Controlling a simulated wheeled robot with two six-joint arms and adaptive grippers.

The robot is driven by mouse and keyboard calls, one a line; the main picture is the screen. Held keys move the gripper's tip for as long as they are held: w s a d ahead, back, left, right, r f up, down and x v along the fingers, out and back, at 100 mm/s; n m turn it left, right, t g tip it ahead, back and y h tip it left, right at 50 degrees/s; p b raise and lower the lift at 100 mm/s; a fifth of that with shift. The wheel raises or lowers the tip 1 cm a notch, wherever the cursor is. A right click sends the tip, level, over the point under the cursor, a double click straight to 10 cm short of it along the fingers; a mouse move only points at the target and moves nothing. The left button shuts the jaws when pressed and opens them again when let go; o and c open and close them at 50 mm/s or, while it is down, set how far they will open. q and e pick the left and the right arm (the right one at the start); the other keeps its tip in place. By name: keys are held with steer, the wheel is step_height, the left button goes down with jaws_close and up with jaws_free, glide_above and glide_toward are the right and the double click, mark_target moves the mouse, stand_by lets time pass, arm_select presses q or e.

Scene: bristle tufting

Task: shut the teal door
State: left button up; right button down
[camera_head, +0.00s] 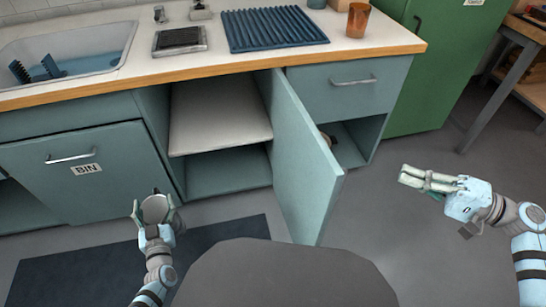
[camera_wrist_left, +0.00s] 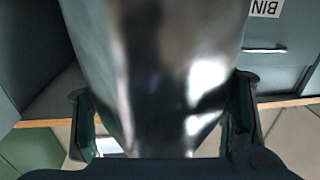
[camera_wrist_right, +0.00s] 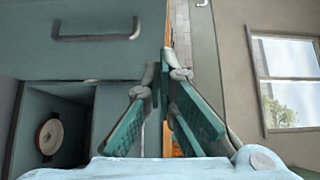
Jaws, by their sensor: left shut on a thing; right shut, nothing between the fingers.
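The teal door (camera_head: 302,158) stands wide open in the head view, swung out from the cabinet toward me. To its left is an open compartment with a pale shelf (camera_head: 218,118). My left gripper (camera_head: 155,205) is left of the door, low in front of the cabinet. It is shut on a shiny metal object (camera_wrist_left: 155,70), whose full shape I cannot tell. My right gripper (camera_head: 408,176) is right of the door and clear of it. It is shut and empty, and its fingers also show in the right wrist view (camera_wrist_right: 165,78).
A drawer (camera_head: 350,88) is above an open compartment holding a round pot (camera_wrist_right: 49,137). A bin front (camera_head: 88,172) is at left. The counter (camera_head: 120,72) carries a blue drying mat (camera_head: 275,28) and an orange cup (camera_head: 358,20). A green cabinet (camera_head: 440,70) is right. Floor is clear around the right gripper.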

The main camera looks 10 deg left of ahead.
steer(key=s+a+b+x, duration=0.1)
steer(key=s+x, duration=0.1)
steer(key=x, duration=0.8)
steer(key=shift+a, duration=0.35)
steer(key=shift+s+a+f, duration=0.1)
steer(key=shift+a+f, duration=0.05)
